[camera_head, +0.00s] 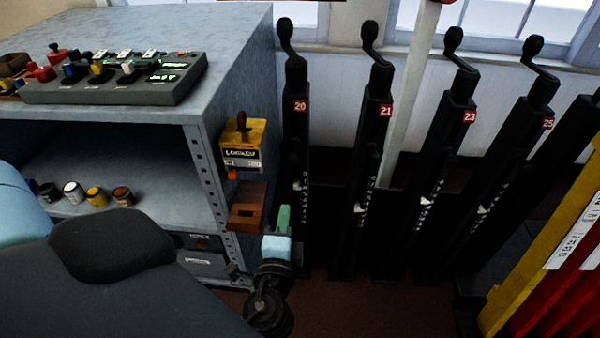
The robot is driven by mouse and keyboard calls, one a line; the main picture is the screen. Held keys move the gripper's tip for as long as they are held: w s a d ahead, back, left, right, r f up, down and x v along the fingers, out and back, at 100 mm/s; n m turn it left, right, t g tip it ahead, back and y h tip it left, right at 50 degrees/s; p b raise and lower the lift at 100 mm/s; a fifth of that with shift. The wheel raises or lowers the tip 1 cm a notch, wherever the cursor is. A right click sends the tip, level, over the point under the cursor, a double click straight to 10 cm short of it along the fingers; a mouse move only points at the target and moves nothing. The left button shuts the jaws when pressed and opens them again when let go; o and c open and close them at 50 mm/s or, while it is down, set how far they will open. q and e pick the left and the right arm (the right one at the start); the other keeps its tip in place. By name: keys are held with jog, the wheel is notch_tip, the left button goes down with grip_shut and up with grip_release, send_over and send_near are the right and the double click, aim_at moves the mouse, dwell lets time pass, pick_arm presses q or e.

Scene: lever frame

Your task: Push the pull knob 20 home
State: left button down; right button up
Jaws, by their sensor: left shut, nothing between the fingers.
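The post with the red plate 20 (301,106) is the leftmost of a row of black posts. At its top is a bent black handle with a rounded knob (285,24), which I take for pull knob 20. I cannot tell how far out it stands. My left gripper (284,211) comes in from the lower left, with a light blue body and green fingers. It is shut and empty, pointing up in front of the lower part of post 20 in the picture, far below the knob. My right gripper is out of view.
Similar posts 21 (386,111), 23 (470,116) and 25 (547,123) stand to the right. A grey cabinet (170,35) with a control box (120,85) is at left. A yellow box (243,143) and brown box (247,207) hang on its side. A yellow-red frame (545,270) is at right.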

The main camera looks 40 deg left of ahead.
pick_arm(q)
jog(key=shift+a, duration=0.15)
jog(key=p, duration=0.2)
send_near(291, 159)
jog(key=x, duration=0.6)
jog(key=shift+w+a+f, duration=0.1)
jog(key=shift+w+f, duration=0.15)
jog(key=shift+w, duration=0.15)
jog(key=b+x, duration=0.1)
jog(key=x, duration=0.1)
jog(key=shift+w+a+f, duration=0.1)
jog(key=shift+w+a, duration=0.1)
jog(key=shift+w, duration=0.1)
jog(key=shift+a+r, duration=0.1)
jog(key=shift+r, duration=0.2)
